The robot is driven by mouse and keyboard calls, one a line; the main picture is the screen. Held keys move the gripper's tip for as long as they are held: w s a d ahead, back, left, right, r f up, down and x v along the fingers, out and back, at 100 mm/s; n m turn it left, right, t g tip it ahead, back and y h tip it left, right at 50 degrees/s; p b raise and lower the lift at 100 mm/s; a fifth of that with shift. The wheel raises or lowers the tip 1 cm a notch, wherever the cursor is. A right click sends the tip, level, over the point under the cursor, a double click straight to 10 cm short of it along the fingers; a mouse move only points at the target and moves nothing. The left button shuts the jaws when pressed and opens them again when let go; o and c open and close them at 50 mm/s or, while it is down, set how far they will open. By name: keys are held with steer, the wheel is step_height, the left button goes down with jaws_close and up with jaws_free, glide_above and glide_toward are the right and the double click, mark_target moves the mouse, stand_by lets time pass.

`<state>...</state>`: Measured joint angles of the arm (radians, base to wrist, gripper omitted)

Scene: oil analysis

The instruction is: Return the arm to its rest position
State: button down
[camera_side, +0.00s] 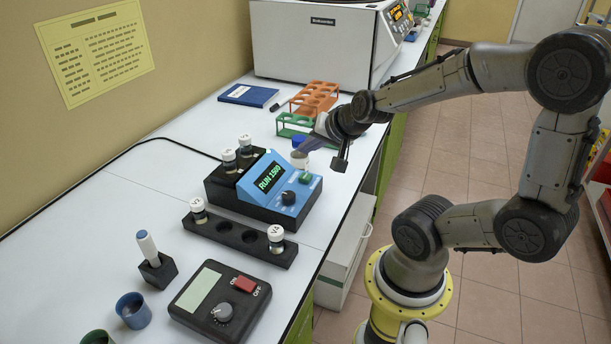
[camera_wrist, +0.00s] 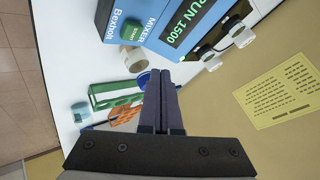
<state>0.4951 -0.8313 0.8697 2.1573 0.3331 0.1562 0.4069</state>
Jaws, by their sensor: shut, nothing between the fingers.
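My gripper (camera_side: 304,150) is shut and empty, held above the bench just past the right end of the blue mixer (camera_side: 262,208). Its closed fingers (camera_wrist: 160,78) point toward the mixer in the wrist view, apart from the green start button (camera_wrist: 130,31). The mixer display (camera_side: 269,177) reads RUN 1500. Two white-capped vials (camera_side: 229,158) (camera_side: 245,144) stand in the mixer's black rear block. My arm reaches in from the right, its elbow raised over the floor.
A black rack (camera_side: 238,238) with two vials stands in front of the mixer. Green (camera_side: 290,122) and orange (camera_side: 315,96) racks and a white container (camera_wrist: 137,60) are near my fingers. A white centrifuge (camera_side: 310,42) stands behind. The floor aisle at right is open.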

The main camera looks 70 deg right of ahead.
steer(key=shift+a, duration=0.1)
steer(key=a+r+n+t+y, duration=0.1)
steer(key=a+r+n+y, duration=0.2)
steer(key=a+r+n, duration=0.45)
steer(key=s+a+f+n+g, duration=0.1)
steer(key=s+a+n+g, duration=0.2)
steer(key=s+a+n, duration=0.3)
steer(key=s, duration=0.5)
steer(key=shift+s+g+y, duration=0.2)
steer(key=shift+g+y, duration=0.2)
stand_by(4.6)
